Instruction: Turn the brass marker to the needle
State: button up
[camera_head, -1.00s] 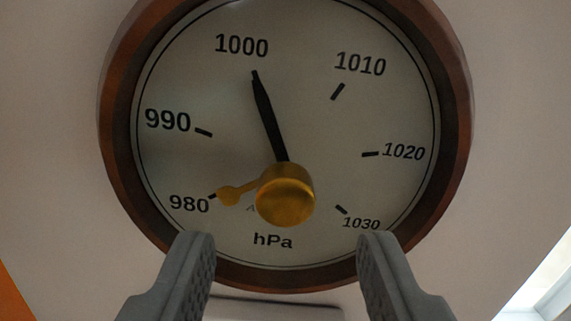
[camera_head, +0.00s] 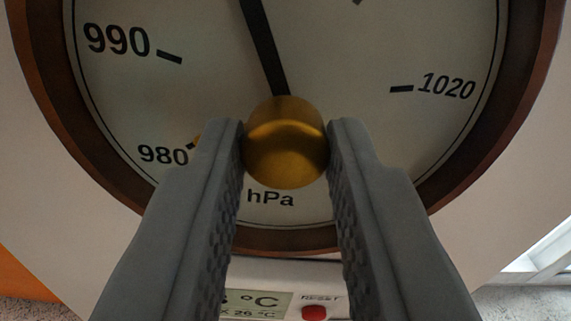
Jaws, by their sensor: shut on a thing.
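The brass knob (camera_head: 286,142) sits at the centre of the white barometer dial (camera_head: 340,60). My gripper (camera_head: 286,145) is shut on the knob, one finger on each side. The brass marker (camera_head: 194,142) is mostly hidden behind my left finger; only a bit of it shows near the 980 mark. The black needle (camera_head: 264,45) runs from behind the knob up and slightly left, and its tip is out of the picture.
The dial has a round brown wooden rim (camera_head: 480,165). Below it is a device with a °C display (camera_head: 255,302) and a red button (camera_head: 314,313). An orange surface (camera_head: 20,278) shows at the lower left.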

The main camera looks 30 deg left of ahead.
jog(key=shift+m, duration=0.3)
jog(key=m, duration=0.9)
jog(key=shift+m, duration=0.4)
jog(key=m, duration=0.4)
jog(key=shift+m, duration=0.3)
jog(key=m, duration=0.4)
jog(key=shift+m, duration=0.3)
jog(key=o, duration=1)
